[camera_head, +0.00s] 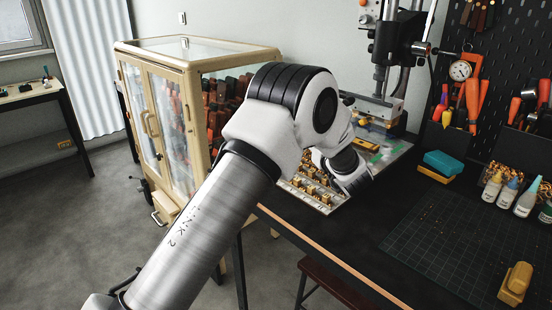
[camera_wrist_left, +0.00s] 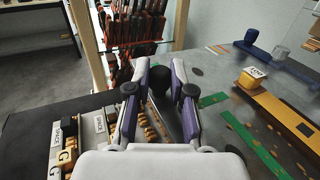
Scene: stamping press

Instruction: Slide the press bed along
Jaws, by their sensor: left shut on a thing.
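The stamping press (camera_head: 395,50) stands on the dark bench at upper right in the head view. Its grey metal bed plate (camera_head: 396,150) with green strips lies at its foot, partly behind my left arm. The bed plate also fills the right of the left wrist view (camera_wrist_left: 215,72), with a yellow bar (camera_wrist_left: 285,117) on it. My left gripper (camera_wrist_left: 154,68) is shut on a dark knob (camera_wrist_left: 158,82) between its purple-lined fingers. The lower part of the knob is hard to make out. In the head view my arm hides the fingers. My right gripper is not in view.
A tray of brass stamps (camera_head: 318,190) lies at the bench's front edge, close to my left wrist. A glass cabinet (camera_head: 165,110) stands left. Teal and yellow boxes (camera_head: 443,163), bottles (camera_head: 524,200) and a cutting mat (camera_head: 450,240) are on the right.

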